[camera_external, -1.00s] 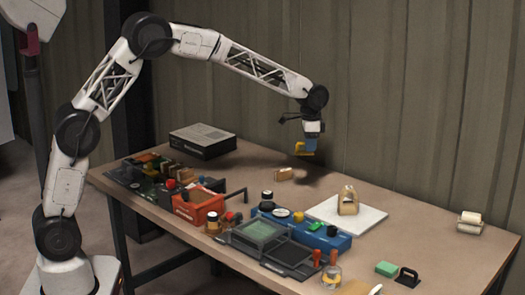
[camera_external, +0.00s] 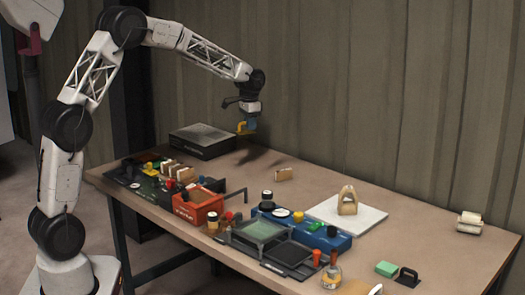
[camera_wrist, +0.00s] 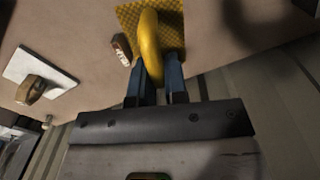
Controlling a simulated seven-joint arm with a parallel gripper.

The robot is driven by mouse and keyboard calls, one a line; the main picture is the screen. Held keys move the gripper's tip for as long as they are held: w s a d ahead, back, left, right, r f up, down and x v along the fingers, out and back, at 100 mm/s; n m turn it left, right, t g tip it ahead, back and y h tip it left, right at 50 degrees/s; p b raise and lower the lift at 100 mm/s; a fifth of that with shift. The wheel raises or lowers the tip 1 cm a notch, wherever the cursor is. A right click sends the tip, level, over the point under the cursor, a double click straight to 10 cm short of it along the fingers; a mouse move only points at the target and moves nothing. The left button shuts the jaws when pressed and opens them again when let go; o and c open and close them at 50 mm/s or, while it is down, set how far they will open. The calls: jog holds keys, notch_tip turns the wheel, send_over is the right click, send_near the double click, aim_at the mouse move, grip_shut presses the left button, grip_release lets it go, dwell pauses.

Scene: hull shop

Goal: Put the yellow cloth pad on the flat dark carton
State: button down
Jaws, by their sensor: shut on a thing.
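My gripper (camera_external: 249,125) is shut on the yellow cloth pad (camera_external: 241,128) and holds it in the air above the back of the table. In the wrist view the pad (camera_wrist: 128,16) shows a textured yellow face and a thick rounded yellow handle, with my blue fingers (camera_wrist: 158,78) on either side of the handle. The flat dark carton (camera_external: 203,142) lies on the table at the back left, with a grey top. My gripper is to the right of the carton in the outside view, above its height. The carton is not seen in the wrist view.
A small tan block (camera_external: 284,174) lies on the table right of the carton. A white board (camera_external: 366,221) with a wooden piece (camera_external: 348,201) stands farther right. A red bin (camera_external: 198,209), a blue tray (camera_external: 338,242) and several small items fill the front.

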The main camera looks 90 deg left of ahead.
jog(key=s+a+n, duration=0.2)
jog(key=s+a, duration=0.3)
jog(key=s, duration=0.4)
jog(key=s+a+n, duration=0.1)
jog(key=s+a, duration=0.3)
jog(key=s, duration=0.5)
jog(key=s+a+n, duration=0.2)
jog(key=s+a, duration=0.3)
jog(key=s, duration=0.4)
jog(key=shift+d+f, duration=0.15)
jog(key=shift+f, duration=2.45)
send_over(206, 133)
jog(key=shift+s+a+f, duration=0.1)
jog(key=shift+a+f, duration=0.15)
jog(key=shift+f, duration=0.5)
jog(key=shift+f, duration=0.1)
jog(key=shift+f, duration=1.65)
jog(key=shift+f, duration=0.15)
